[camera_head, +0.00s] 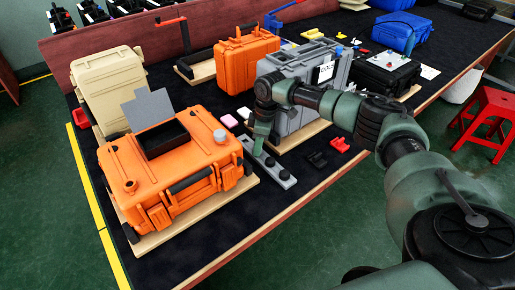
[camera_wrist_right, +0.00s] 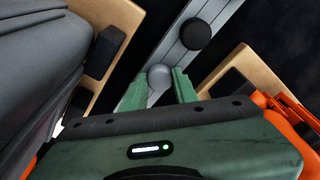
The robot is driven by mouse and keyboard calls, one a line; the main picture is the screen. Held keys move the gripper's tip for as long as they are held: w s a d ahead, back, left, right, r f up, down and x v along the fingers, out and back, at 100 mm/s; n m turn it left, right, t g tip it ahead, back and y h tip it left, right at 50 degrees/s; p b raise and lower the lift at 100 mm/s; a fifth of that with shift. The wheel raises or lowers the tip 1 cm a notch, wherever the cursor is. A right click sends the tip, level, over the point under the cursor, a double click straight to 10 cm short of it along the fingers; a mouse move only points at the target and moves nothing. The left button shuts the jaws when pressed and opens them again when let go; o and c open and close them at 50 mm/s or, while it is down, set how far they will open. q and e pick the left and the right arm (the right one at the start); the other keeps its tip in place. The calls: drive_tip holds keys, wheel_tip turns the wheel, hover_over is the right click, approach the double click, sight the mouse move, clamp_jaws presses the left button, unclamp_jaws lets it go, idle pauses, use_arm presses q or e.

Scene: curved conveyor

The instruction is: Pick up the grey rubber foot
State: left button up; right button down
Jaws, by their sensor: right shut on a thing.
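In the right wrist view, the grey rubber foot (camera_wrist_right: 160,77) is a light grey round piece between the two green fingers of my right gripper (camera_wrist_right: 159,90). It sits over the grey metal strip (camera_wrist_right: 176,56), and I cannot tell whether it touches the strip. The fingers are shut on the foot. A black round foot (camera_wrist_right: 196,34) stands farther along the strip. In the head view, my right gripper (camera_head: 257,150) points down at the strip (camera_head: 276,173); the held foot is hidden there. My left gripper is not in view.
A grey case (camera_head: 300,75) stands upright close behind my right gripper. Black (camera_head: 318,160) and red (camera_head: 340,145) small parts lie right of the strip.

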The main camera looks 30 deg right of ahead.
drive_tip(key=shift+r, duration=0.1)
wheel_tip(320, 180, up, 23)
drive_tip(key=p, duration=0.5)
drive_tip(key=shift+r+p, duration=0.2)
drive_tip(key=shift+p, duration=0.1)
idle(0.6)
